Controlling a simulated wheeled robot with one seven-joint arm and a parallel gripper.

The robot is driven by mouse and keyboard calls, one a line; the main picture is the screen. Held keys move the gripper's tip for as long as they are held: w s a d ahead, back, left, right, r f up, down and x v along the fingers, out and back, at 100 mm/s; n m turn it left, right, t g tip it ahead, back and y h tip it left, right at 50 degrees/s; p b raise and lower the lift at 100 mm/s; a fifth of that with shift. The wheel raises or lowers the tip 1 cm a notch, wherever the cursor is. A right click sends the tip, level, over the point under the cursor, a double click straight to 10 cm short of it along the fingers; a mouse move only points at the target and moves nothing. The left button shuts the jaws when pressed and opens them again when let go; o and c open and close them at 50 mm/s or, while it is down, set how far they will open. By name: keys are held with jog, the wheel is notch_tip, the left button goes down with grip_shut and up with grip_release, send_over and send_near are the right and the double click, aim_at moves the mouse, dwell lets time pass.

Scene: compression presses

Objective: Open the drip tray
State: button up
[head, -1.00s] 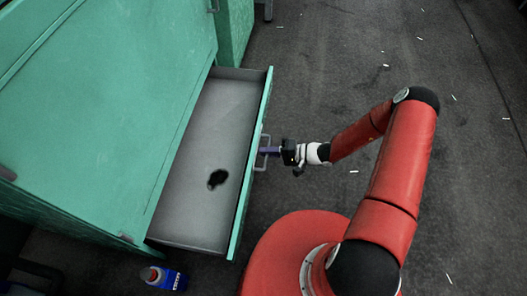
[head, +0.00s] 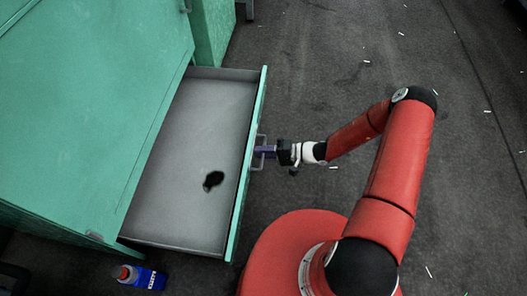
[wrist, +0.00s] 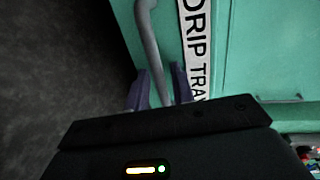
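The drip tray (head: 190,150) is a grey drawer with a green front, pulled well out of the green press (head: 90,100). A dark spot (head: 214,181) lies on its floor. Its handle (head: 258,152) is a grey bar on the front. My gripper (head: 264,152) is at the handle. In the wrist view its purple fingers (wrist: 158,90) stand on either side of the handle bar (wrist: 152,50), beside a white label (wrist: 195,45) reading "DRIP TRA", its end hidden. The fingers appear closed around the bar; exact contact is hard to see.

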jog(key=v, duration=0.7)
jog(key=shift+d+p, duration=0.35)
jog(key=shift+r, duration=0.1)
jog(key=s+d+r+n+g+h+p, duration=0.1)
jog(key=s+d+r+n+h+p, duration=0.3)
jog(key=r, duration=1.1)
jog(key=s+d+r+g+h+p, duration=0.15)
jog(key=r+h, duration=0.45)
jog(key=r, duration=1)
jog(key=s+d+r+m+t+h+p, duration=0.1)
jog(key=s+d+r+t+h+p, duration=0.1)
jog(key=s+r, duration=0.4)
jog(key=s+d+r+m+t+h+p, duration=0.2)
jog(key=s+r+t, duration=0.3)
jog(key=r, duration=0.9)
jog(key=s+d+h, duration=0.1)
jog(key=s, duration=0.1)
jog(key=shift+s+h+p, duration=0.3)
jog(key=shift+s+h, duration=0.05)
jog(key=shift+h, duration=0.05)
